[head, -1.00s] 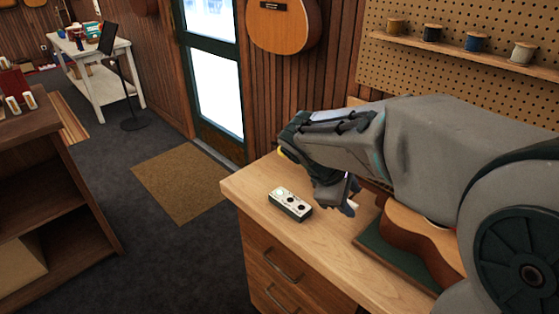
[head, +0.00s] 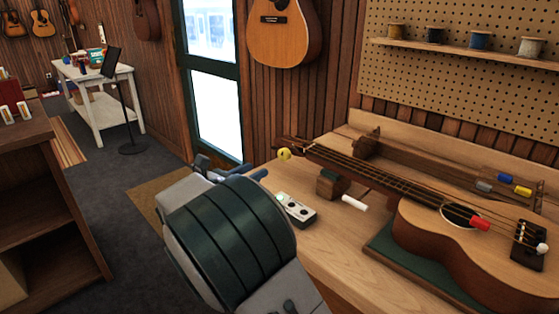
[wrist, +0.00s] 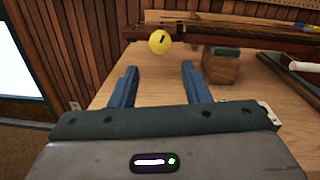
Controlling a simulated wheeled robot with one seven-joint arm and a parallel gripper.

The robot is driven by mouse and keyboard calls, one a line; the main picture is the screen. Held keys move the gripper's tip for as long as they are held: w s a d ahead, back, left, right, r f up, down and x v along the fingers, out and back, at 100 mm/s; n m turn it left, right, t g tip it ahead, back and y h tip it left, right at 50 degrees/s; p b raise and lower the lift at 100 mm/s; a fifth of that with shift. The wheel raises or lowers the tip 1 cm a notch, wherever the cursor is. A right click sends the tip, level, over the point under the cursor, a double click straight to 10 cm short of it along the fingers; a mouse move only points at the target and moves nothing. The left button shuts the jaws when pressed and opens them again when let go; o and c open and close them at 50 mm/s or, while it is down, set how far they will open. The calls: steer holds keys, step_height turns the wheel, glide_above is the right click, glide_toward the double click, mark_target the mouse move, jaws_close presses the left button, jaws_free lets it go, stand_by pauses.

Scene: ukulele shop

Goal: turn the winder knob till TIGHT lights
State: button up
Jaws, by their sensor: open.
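The winder knob, a yellow round piece (head: 284,154), sits at the headstock end of the ukulele (head: 430,228). In the wrist view the knob (wrist: 159,41) shows a dark slot and lies beyond and between my fingertips, apart from them. My gripper (wrist: 158,68) is open and empty, its two blue fingers pointing toward the knob. In the head view my arm covers part of it. A small light box (head: 298,209) on the bench has a row of round lamps. The left lamp glows green, the others look dark; its labels are too small to read.
A wooden neck support (head: 328,186) and a white stick (head: 354,203) lie near the knob. The ukulele body rests on a green mat (head: 385,251). Small coloured pieces lie at the bench's back right. The front-left bench corner is behind my arm.

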mark_target(281, 157)
steer(key=x, duration=1)
steer(key=shift+w+d, duration=0.25)
steer(key=shift+w, duration=0.05)
steer(key=c, duration=0.7)
